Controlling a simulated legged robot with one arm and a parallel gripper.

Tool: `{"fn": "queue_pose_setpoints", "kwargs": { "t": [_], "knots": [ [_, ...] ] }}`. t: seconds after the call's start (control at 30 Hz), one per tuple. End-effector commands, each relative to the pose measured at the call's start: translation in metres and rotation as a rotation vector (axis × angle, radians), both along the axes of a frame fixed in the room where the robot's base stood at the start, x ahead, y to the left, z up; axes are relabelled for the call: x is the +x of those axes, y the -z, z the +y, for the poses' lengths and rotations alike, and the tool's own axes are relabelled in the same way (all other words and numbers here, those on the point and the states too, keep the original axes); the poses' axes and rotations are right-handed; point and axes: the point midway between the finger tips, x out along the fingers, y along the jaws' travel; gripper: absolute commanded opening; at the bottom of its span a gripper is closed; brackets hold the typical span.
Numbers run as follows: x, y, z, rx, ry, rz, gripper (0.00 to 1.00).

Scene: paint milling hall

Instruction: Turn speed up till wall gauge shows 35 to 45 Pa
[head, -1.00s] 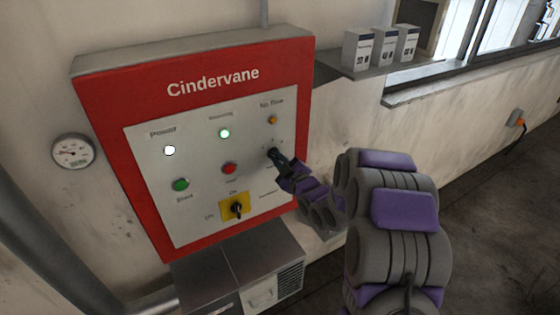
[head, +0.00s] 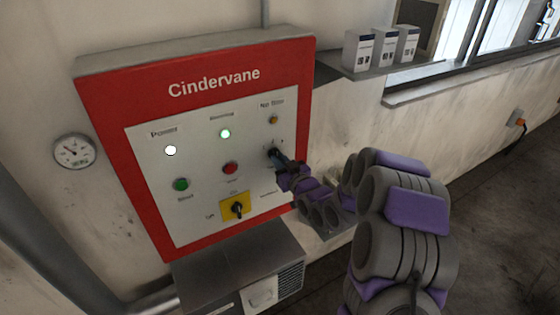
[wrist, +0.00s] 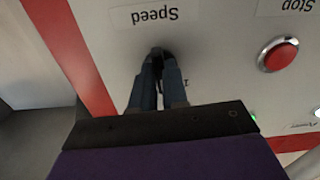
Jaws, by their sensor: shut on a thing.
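The speed knob (wrist: 158,54) is dark and sits below the upside-down "Speed" label in the wrist view. My gripper (wrist: 157,68) is shut on it, with one blue-grey finger on each side. In the head view my gripper (head: 275,157) is at the right side of the red Cindervane panel (head: 105,155) and mostly covers the knob. The round white wall gauge (head: 75,151) hangs left of the panel. Its needle points to the upper left; its numbers are too small to read.
The power lamp (head: 171,150) and running lamp (head: 225,134) are lit; the no-flow lamp (head: 273,119) looks dull amber. A green start button (head: 181,184), red stop button (head: 230,168) and yellow-plated switch (head: 237,208) share the panel. A shelf with boxes (head: 386,47) is at right.

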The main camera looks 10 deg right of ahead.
Motion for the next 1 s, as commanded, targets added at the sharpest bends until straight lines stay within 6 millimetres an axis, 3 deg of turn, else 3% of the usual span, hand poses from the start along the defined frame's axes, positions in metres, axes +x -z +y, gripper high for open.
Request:
{"fn": "queue_pose_setpoints", "kwargs": {
  "t": [0.7, 0.73, 1.0],
  "knots": [
    [0.0000, 0.0000, 0.0002, 0.074, -0.001, 0.023, 0.00],
    [0.0001, 0.0000, 0.0001, 0.074, 0.000, 0.023, 0.17],
    [-0.0002, -0.0003, 0.0001, 0.074, 0.000, 0.023, 0.39]
  ]
}}
